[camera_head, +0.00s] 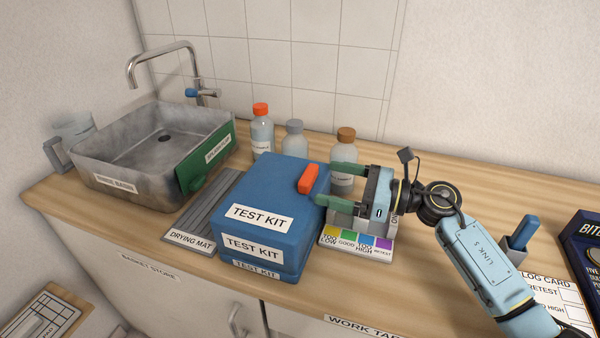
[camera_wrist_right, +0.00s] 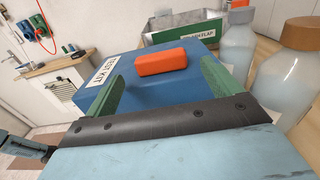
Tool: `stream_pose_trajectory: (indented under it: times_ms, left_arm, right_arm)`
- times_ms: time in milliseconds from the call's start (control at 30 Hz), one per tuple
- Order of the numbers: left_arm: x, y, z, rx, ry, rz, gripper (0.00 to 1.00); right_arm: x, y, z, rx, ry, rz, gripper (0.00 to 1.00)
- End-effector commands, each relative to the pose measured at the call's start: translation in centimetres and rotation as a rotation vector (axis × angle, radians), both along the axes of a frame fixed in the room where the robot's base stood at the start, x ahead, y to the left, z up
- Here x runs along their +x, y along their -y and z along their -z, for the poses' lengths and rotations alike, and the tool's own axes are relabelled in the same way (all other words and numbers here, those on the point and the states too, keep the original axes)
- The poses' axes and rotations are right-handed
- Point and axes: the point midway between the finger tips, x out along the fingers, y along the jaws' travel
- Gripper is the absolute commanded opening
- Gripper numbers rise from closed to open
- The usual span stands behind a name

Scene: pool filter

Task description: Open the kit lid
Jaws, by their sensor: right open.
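The blue test kit (camera_head: 250,237) stands on the counter with its lid (camera_head: 272,190) closed. An orange handle (camera_head: 308,178) sits on the lid near its right edge. The handle also shows in the right wrist view (camera_wrist_right: 161,62), ahead of and between the green fingers. My right gripper (camera_head: 332,183) is open, with its fingers pointing left at the handle. One finger is on the far side and one on the near side, and the handle looks just beyond the fingertips. I cannot tell whether the fingers touch the lid. My left gripper is not in view.
A drying mat (camera_head: 190,236) and a metal rinse basin (camera_head: 95,172) lie left of the kit. Three bottles, one with an orange cap (camera_head: 261,128), stand behind it. A colour chart (camera_head: 350,243) lies under my right gripper. A log card (camera_head: 560,300) is at the right.

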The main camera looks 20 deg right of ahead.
Motion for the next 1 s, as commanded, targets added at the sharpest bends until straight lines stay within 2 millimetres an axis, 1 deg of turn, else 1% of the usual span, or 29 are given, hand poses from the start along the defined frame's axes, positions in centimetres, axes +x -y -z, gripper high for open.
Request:
stream_pose_trajectory:
  times_ms: [33, 100, 200, 333, 500, 800, 1000]
  left_arm:
    - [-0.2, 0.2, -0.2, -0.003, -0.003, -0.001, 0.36]
    - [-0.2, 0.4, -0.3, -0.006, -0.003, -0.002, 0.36]
    - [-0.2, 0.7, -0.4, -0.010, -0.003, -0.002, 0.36]
    - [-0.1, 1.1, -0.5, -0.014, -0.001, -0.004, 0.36]
    - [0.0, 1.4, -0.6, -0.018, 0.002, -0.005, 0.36]
    - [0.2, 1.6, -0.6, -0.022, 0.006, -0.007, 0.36]
    - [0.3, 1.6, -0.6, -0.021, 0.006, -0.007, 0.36]
  right_arm:
    - [0.8, -1.0, -0.3, 0.005, 0.002, 0.000, 0.90]
    - [1.6, -2.3, -0.3, 0.005, 0.001, 0.000, 0.90]
    - [2.6, -3.8, -0.2, 0.005, 0.000, 0.000, 0.90]
    - [3.6, -5.3, -0.1, 0.006, -0.001, 0.001, 0.90]
    - [4.2, -6.2, 0.0, 0.003, -0.001, 0.002, 0.90]
    - [4.3, -6.4, 0.0, 0.003, -0.001, 0.002, 0.90]
    - [4.3, -6.3, 0.0, 0.003, -0.001, 0.001, 0.64]
